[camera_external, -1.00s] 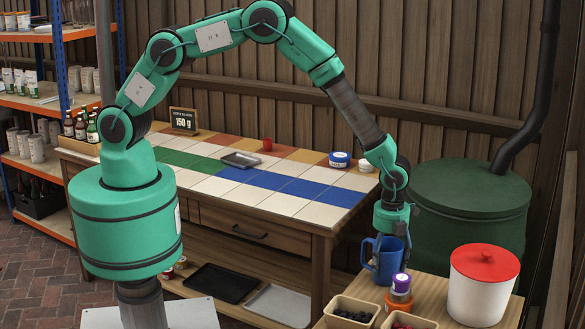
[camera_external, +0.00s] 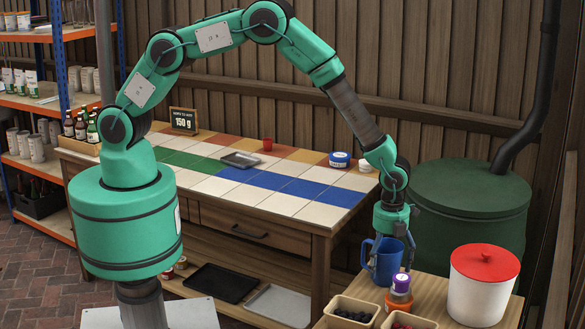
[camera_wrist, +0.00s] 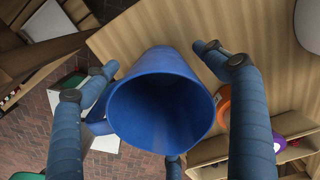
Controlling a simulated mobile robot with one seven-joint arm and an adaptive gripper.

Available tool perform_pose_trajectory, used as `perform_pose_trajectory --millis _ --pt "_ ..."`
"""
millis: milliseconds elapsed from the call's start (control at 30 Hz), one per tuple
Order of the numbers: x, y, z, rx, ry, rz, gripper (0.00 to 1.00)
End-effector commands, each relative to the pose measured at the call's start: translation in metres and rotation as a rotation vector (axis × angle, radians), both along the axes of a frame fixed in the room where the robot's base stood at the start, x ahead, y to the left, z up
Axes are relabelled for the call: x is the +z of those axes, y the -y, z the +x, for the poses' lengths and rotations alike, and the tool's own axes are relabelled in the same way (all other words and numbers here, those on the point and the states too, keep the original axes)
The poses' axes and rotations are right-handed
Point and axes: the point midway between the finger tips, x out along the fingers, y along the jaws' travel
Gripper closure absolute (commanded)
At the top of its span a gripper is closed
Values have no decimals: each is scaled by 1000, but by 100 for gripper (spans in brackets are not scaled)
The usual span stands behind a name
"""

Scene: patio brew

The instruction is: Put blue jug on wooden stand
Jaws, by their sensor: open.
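The blue jug (camera_external: 385,262) stands at the back left of a small wooden table or stand (camera_external: 432,296), and looks upright. In the wrist view the jug (camera_wrist: 160,105) shows its open mouth towards the camera, with wood behind its base. My gripper (camera_external: 393,256) is low over the jug. Its fingers are spread, one on either side of the jug, with gaps visible in the wrist view (camera_wrist: 158,62). The jug's base is partly hidden in the external view.
A white pot with a red lid (camera_external: 482,287) and two berry trays (camera_external: 352,313) crowd the same tabletop. A tiled workbench (camera_external: 270,190) lies to the left, a green barrel (camera_external: 470,205) behind.

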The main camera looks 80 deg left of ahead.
Motion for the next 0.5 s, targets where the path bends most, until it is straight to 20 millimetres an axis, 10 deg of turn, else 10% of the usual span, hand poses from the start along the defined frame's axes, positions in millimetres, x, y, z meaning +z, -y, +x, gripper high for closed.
perform_pose_trajectory --millis 500 --pt "64 2 0 0 2 -1 15"
